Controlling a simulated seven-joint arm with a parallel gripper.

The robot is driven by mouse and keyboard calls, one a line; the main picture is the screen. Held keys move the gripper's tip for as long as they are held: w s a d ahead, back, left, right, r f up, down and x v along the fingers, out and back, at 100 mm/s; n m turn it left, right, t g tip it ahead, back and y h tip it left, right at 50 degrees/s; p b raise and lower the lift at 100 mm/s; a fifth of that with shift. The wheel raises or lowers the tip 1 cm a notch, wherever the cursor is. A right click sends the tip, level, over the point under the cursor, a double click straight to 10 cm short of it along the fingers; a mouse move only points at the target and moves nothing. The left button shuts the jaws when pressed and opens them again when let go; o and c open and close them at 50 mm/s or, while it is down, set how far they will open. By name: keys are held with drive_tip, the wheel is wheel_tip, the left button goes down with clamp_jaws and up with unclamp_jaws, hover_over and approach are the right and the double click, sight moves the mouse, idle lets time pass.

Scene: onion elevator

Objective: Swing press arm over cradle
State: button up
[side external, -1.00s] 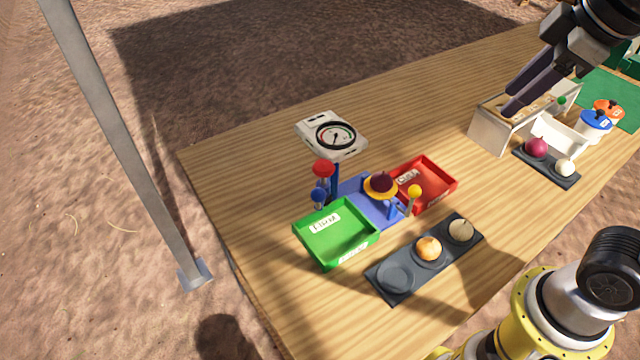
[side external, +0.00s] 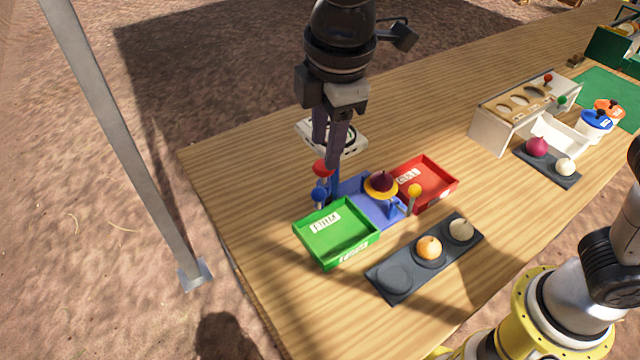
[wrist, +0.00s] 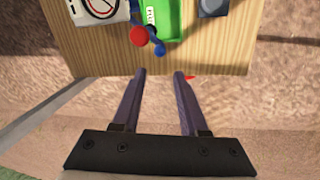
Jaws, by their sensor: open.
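A blue press base (side external: 362,197) stands between the two trays. On it, a yellow ring cradle (side external: 369,190) holds a dark red onion (side external: 381,180). At its left are a red knob (side external: 323,168), a blue knob (side external: 319,194) and a blue post; I cannot tell which part is the press arm. My gripper (side external: 328,155) is open and points down close to the red knob, partly covering the view there. In the wrist view, my open fingers (wrist: 160,74) have nothing between them. The red knob (wrist: 139,36) and blue knob (wrist: 160,48) lie beyond the tips.
A green tray (side external: 350,251) and a red tray (side external: 440,194) flank the base. A dial gauge (side external: 357,145) is partly hidden behind my gripper. A dark holder (side external: 410,264) carries two onions in front. A metal post (side external: 130,155) rises at left.

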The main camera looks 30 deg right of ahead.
sight(319, 190)
drive_tip(key=f, duration=0.3)
drive_tip(key=w+f, duration=0.1)
drive_tip(key=f, duration=0.3)
drive_tip(key=w+f, duration=0.1)
drive_tip(key=f, duration=0.3)
drive_tip(key=shift+w+d+f, duration=0.1)
drive_tip(key=shift+d+f, duration=0.1)
drive_tip(key=shift+d, duration=0.05)
clamp_jaws()
drive_tip(key=shift+r, duration=0.1)
idle(0.8)
